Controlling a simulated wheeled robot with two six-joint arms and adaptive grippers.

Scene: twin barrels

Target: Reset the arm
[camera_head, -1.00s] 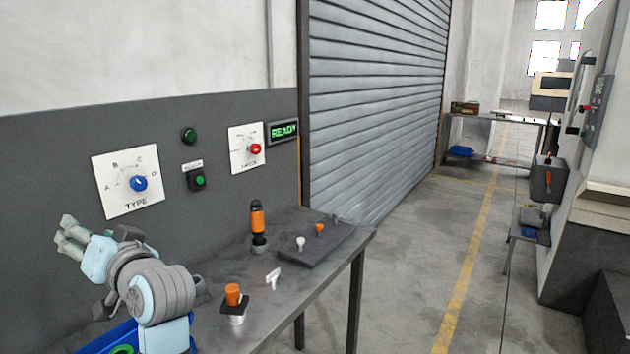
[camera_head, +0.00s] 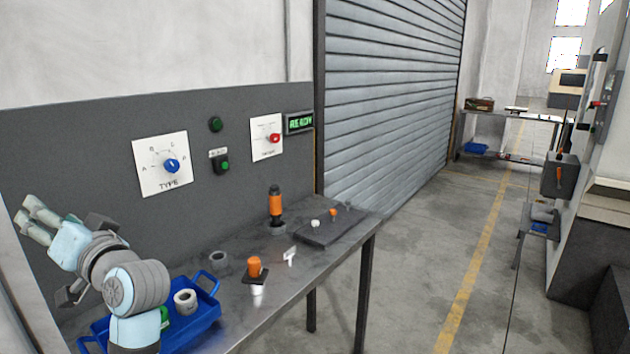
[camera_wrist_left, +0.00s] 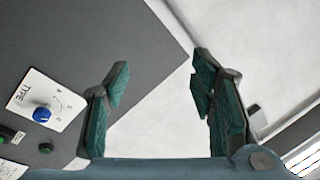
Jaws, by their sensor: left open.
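My left arm comes in at the lower left of the head view, bent upward. Its gripper (camera_head: 36,220) is raised at the left edge, in front of the grey panel and well above the table. In the left wrist view the two green fingers of the gripper (camera_wrist_left: 158,95) stand wide apart with nothing between them. Behind them are the grey panel and white wall. The blue TYPE knob (camera_head: 171,166) is to the right of the gripper and apart from it; it also shows in the left wrist view (camera_wrist_left: 42,114). My right gripper is not in view.
A blue tray (camera_head: 205,335) with a white ring (camera_head: 185,301) stands on the metal table (camera_head: 240,305) below my arm. An orange-topped part (camera_head: 254,267), an orange bottle-like part (camera_head: 275,204) and a dark plate (camera_head: 335,232) are further right. The floor beyond is open.

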